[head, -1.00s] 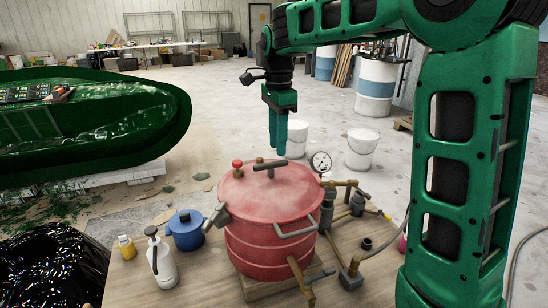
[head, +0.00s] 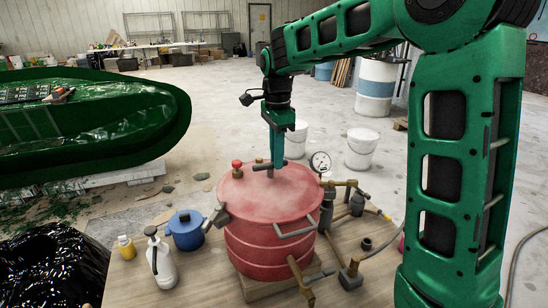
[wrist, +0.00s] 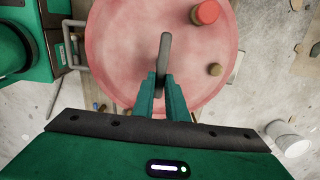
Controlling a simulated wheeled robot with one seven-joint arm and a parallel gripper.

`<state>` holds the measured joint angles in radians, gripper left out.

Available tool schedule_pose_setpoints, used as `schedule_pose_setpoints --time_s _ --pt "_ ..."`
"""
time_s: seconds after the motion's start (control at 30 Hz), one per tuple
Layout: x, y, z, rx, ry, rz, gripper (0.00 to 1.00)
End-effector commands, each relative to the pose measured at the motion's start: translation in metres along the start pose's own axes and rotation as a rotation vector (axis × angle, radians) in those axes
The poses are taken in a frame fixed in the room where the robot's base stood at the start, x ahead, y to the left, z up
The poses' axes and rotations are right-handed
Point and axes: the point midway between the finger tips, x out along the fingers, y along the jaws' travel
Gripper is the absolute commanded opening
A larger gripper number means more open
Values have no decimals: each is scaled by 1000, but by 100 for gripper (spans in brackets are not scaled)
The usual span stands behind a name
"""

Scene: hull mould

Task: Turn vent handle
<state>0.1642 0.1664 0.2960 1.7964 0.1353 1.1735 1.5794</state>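The red pressure pot (head: 262,235) stands on the wooden tabletop. On its lid is a dark bar handle (head: 261,167), apparently the vent handle. The wrist view shows this handle (wrist: 164,48) running lengthwise, with its near end between my fingers. My gripper (head: 278,163) points down at the lid from above. In the wrist view my gripper (wrist: 161,78) has its two green fingers on either side of the bar, with little gap visible. Whether they press on it is unclear. In the head view the fingers hide the bar's right end.
A red knob (head: 237,167) and a brass fitting (wrist: 215,69) stand on the lid near the handle. A gauge (head: 320,162) and pipework are at right.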

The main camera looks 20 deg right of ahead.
Motion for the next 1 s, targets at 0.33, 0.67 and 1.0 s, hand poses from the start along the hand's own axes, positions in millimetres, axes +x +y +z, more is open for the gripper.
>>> schedule_pose_setpoints --time_s 0.33,0.67,1.0 --pt "-1 -4 -2 -85 -2 -7 0" --pt "-1 -10 -2 -340 0 -9 0" --pt "-2 -16 0 -662 2 -13 0"
